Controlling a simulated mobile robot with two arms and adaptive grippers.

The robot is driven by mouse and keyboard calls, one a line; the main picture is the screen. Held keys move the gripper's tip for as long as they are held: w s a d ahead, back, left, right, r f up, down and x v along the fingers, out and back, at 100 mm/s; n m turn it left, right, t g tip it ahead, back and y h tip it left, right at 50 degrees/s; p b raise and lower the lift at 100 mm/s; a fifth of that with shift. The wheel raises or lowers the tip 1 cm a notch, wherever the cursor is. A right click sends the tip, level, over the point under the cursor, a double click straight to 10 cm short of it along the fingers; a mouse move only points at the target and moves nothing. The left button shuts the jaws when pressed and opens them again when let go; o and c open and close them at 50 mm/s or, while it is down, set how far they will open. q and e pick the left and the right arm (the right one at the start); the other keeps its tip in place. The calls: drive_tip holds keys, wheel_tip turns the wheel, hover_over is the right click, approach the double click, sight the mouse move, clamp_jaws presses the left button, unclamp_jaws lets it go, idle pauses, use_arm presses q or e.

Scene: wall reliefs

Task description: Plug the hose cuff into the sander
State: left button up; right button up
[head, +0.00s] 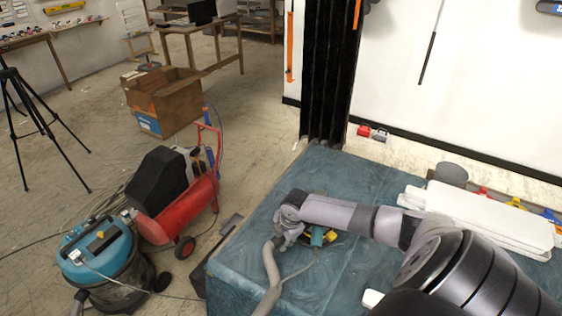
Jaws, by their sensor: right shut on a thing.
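My right gripper (284,240) is above the teal-blue workbench top (240,262), at the end of my arm that reaches in from the right. It is shut on the end of a grey hose (270,272); the cuff itself is mostly hidden by the fingers. The hose runs from the gripper down over the bench and out of the bottom of the picture. Whether cuff and sander touch cannot be told. My left gripper is not in view.
White panels (490,218) lie at the bench's right, with a grey cylinder (451,174) behind. A black column (332,75) stands at the far edge. A blue vacuum (100,250) and red compressor (180,208) stand on the floor left. The bench's front left is clear.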

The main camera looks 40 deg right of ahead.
drive_tip(key=shift+d, duration=0.8)
drive_tip(key=shift+s+d, duration=0.1)
drive_tip(key=shift+d, duration=0.15)
drive_tip(key=o, duration=1.2)
drive_tip(key=shift+r, duration=0.15)
drive_tip(key=v, duration=1.2)
drive_tip(key=shift+a, duration=0.1)
drive_tip(key=shift+c, duration=0.5)
